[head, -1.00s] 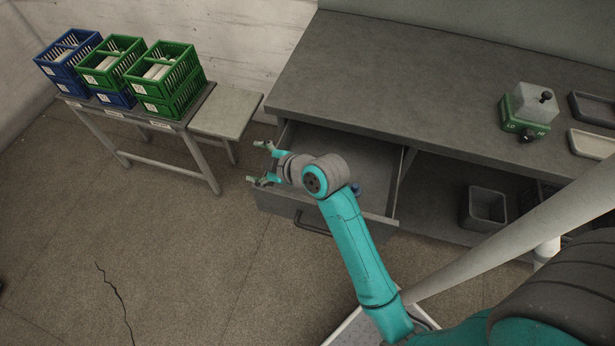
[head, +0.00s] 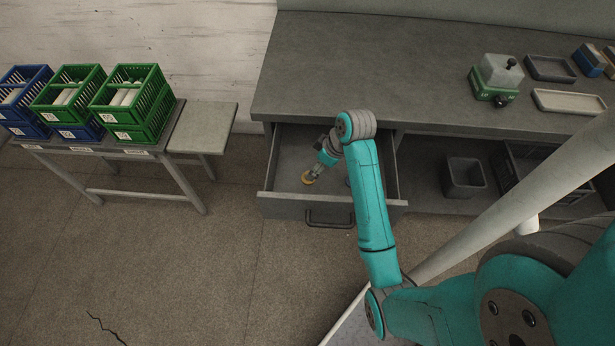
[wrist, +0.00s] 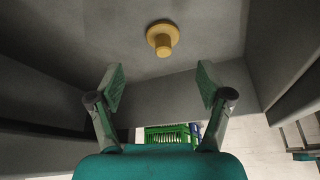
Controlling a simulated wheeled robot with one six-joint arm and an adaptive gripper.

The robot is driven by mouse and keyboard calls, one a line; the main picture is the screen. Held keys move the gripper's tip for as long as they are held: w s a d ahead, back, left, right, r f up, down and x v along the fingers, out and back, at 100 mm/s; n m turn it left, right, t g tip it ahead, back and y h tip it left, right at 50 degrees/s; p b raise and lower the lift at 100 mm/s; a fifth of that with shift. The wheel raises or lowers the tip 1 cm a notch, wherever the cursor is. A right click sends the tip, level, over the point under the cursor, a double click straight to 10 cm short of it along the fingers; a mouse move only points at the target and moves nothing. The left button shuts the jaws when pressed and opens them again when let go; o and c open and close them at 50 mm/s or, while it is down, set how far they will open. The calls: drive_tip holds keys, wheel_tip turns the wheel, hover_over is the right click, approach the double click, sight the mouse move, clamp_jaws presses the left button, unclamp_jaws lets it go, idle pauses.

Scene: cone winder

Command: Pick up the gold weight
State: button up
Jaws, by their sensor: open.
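The gold weight (wrist: 162,38) is a small round disc with a knob, on the floor of the open drawer. In the wrist view it lies beyond the fingertips, centred between them and apart from both. In the head view the gold weight (head: 308,178) shows just below my gripper (head: 318,168), partly hidden by it. My gripper (wrist: 160,85) is open and empty, its two fingers spread wide. It hangs inside the drawer (head: 330,207), which is pulled out from under the grey bench.
Drawer walls stand close around my gripper. The bench (head: 370,75) overhangs behind, carrying a green-based device (head: 496,78) and trays (head: 568,101). A grey bin (head: 463,178) sits below. Green crates (head: 130,104) and blue crates (head: 25,98) stand on a side table at left.

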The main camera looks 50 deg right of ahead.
drive_tip(key=shift+a+x, duration=0.1)
drive_tip(key=shift+x, duration=1.65)
drive_tip(key=shift+a+x, duration=0.15)
drive_tip(key=shift+x, duration=1.6)
drive_tip(key=shift+w, duration=0.1)
drive_tip(key=c, duration=1.3)
drive_tip(key=shift+o, duration=0.2)
drive_tip(key=shift+r, duration=0.2)
